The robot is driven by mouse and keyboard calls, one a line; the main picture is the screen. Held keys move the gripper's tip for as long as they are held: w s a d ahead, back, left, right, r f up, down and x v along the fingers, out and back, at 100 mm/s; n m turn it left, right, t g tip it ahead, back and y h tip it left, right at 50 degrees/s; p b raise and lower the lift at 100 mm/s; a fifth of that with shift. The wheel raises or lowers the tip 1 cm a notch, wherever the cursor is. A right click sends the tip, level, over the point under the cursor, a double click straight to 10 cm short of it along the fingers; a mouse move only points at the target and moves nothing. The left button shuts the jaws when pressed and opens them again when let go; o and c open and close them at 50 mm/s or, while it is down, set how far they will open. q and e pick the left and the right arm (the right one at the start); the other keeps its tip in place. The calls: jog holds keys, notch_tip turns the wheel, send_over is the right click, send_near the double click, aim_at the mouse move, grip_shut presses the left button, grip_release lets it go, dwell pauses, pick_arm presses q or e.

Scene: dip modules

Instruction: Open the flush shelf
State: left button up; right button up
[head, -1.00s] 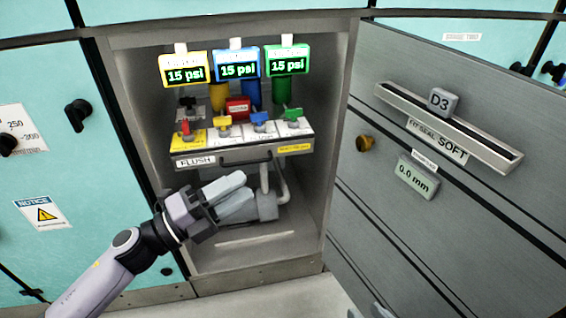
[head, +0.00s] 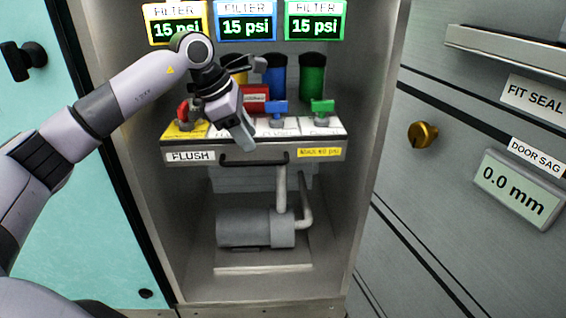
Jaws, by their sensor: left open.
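The flush shelf (head: 205,150) sits inside the open cabinet, with a "FLUSH" label at the left of its front edge. Its dark bar handle (head: 253,161) runs along the middle of that front. Colored valves stand on its top, among them a red valve (head: 186,110), a blue valve (head: 277,110) and a green valve (head: 321,112). My left gripper (head: 246,138) is open and points down over the front of the shelf, just above the handle. It hides part of the shelf top, and I cannot tell whether it touches. My right gripper is out of view.
Filter displays reading 15 psi, such as the green one (head: 316,27), hang above. A grey pump (head: 255,230) with pipes stands below the shelf. The cabinet side walls bound the space. A grey door panel with a brass knob (head: 423,134) stands at the right.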

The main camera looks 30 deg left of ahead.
aim_at(259, 163)
pick_arm(q)
jog(key=x, duration=0.2)
jog(key=b+x, duration=0.1)
jog(key=x, duration=0.1)
jog(key=b+x, duration=0.1)
jog(key=x, duration=0.1)
jog(key=shift+w+a+f, duration=0.1)
jog(key=shift+a+f, duration=0.05)
jog(key=shift+a, duration=0.1)
jog(key=shift+w+d+f+b, duration=0.1)
jog(key=shift+w+f+b, duration=0.1)
jog(key=shift+f+b, duration=0.15)
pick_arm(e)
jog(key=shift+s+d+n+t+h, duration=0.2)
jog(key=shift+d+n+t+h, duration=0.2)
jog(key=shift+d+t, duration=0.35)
pick_arm(q)
jog(key=shift+c, duration=0.3)
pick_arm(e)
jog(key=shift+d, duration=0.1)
pick_arm(q)
grip_shut()
